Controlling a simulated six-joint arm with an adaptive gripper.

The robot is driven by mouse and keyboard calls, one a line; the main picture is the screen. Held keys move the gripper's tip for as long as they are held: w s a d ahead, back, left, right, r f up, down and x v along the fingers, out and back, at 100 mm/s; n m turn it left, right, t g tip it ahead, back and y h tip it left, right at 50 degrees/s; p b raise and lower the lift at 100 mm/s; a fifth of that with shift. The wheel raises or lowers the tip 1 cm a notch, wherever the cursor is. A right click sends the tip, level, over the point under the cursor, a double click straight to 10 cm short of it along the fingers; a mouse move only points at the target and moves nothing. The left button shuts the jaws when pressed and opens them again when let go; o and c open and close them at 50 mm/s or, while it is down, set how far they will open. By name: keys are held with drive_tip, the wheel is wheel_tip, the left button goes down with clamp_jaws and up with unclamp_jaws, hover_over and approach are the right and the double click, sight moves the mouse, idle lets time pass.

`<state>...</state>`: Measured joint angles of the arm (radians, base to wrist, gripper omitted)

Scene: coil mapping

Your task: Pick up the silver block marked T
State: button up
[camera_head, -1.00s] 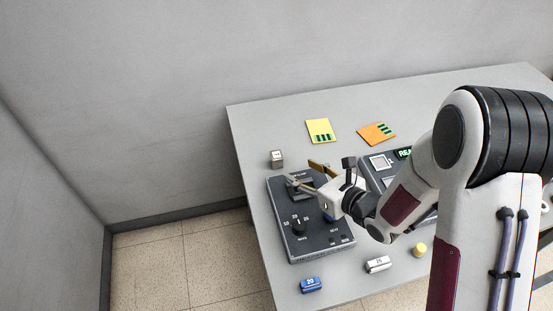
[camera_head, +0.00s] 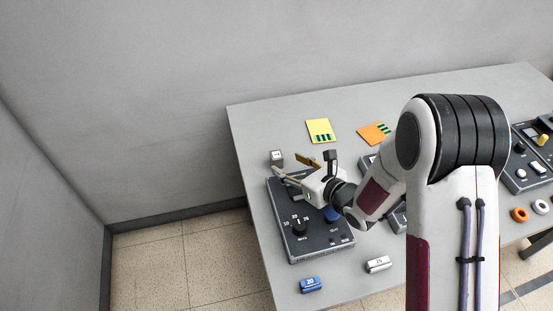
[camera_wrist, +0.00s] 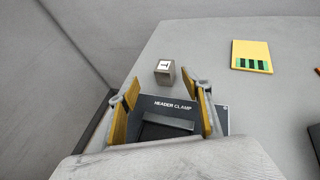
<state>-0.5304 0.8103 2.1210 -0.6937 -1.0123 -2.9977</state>
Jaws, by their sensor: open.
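The silver block marked T (camera_head: 277,157) stands on the table near its left edge, just behind the dark dial panel. In the wrist view the block (camera_wrist: 165,73) shows its white label with a T on top, ahead of and between my fingertips. My gripper (camera_head: 291,166) is open and empty, close to the block and over the panel's back end. In the wrist view my gripper (camera_wrist: 166,91) has its two yellow-padded fingers spread over the header clamp, with the block still beyond them.
The dark panel (camera_head: 315,244) with a dial lies below my gripper. A yellow card (camera_head: 320,128) and an orange card (camera_head: 372,133) lie behind. A blue block (camera_head: 310,285) and a white block (camera_head: 378,264) lie in front. Table is clear around the silver block's back side.

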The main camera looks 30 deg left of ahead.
sight(277, 156)
drive_tip(key=shift+w+a+f, duration=0.2)
drive_tip(key=shift+a, duration=0.25)
drive_tip(key=shift+w+a+f, duration=0.5)
drive_tip(key=shift+w+a, duration=0.15)
drive_tip(key=shift+a, duration=0.15)
drive_tip(key=shift+x, duration=1.5)
drive_tip(key=shift+w, duration=0.1)
clamp_jaws()
